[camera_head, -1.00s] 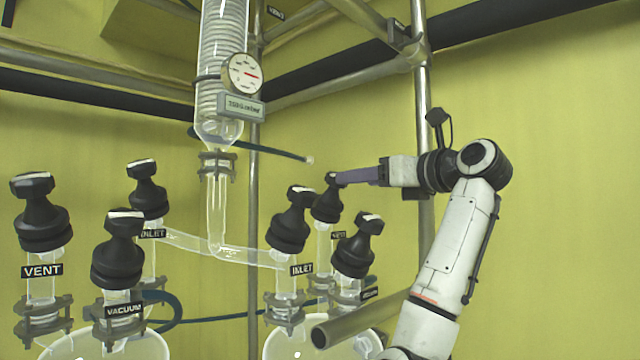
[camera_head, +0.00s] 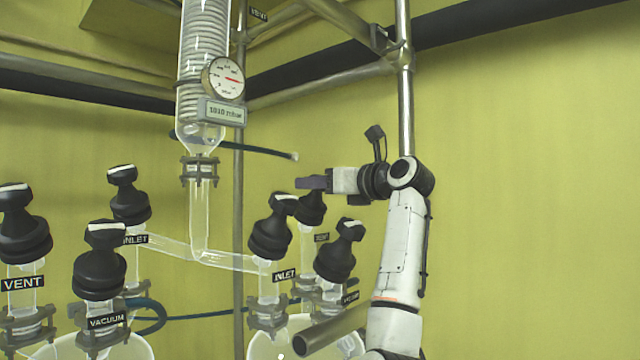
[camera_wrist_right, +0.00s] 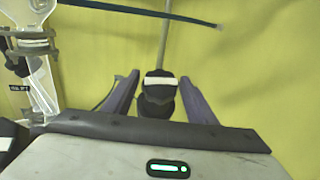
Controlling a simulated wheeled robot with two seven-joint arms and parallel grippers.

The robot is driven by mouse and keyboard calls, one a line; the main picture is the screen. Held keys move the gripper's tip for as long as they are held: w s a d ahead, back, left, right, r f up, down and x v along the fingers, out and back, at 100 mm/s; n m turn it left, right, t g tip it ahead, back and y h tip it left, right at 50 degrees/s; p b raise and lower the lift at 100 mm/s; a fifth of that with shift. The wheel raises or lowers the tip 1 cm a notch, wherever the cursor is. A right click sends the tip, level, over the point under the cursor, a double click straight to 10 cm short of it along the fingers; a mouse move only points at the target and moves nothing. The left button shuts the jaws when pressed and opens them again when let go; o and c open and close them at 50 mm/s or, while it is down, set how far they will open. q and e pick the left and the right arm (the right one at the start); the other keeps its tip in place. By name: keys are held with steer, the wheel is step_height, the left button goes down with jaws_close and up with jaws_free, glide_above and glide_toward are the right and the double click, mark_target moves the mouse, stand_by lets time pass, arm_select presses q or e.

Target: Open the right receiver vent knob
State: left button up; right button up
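The right receiver vent knob (camera_head: 311,208) is black and stands on the rear neck of the right receiver, behind the right INLET knob. Its small label (camera_head: 322,237) is on the neck below. My right gripper (camera_head: 308,183) reaches in from the right at the knob's top, and its purple fingers hide that top in the head view. In the right wrist view the knob (camera_wrist_right: 158,98), with a white mark on its top, lies between the two fingers of the open gripper (camera_wrist_right: 159,92). A gap shows on each side. My left gripper is not in view.
The right INLET knob (camera_head: 272,230) stands close in front and the right VACUUM knob (camera_head: 338,252) at the right. A glass column (camera_head: 203,80) with a gauge (camera_head: 223,78) rises at left. A metal post (camera_head: 404,90) stands behind my arm. The far right is clear.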

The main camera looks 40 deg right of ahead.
steer(key=c, duration=0.8)
steer(key=n+y, duration=0.3)
steer(key=shift+d+n+y, duration=0.1)
steer(key=shift+n+y, duration=0.2)
steer(key=shift+n, duration=0.1)
steer(key=shift+n+g+y, duration=0.5)
steer(key=shift+n+y, duration=0.8)
steer(key=shift+y, duration=0.1)
steer(key=o, duration=1.1)
steer(key=shift+c, duration=0.2)
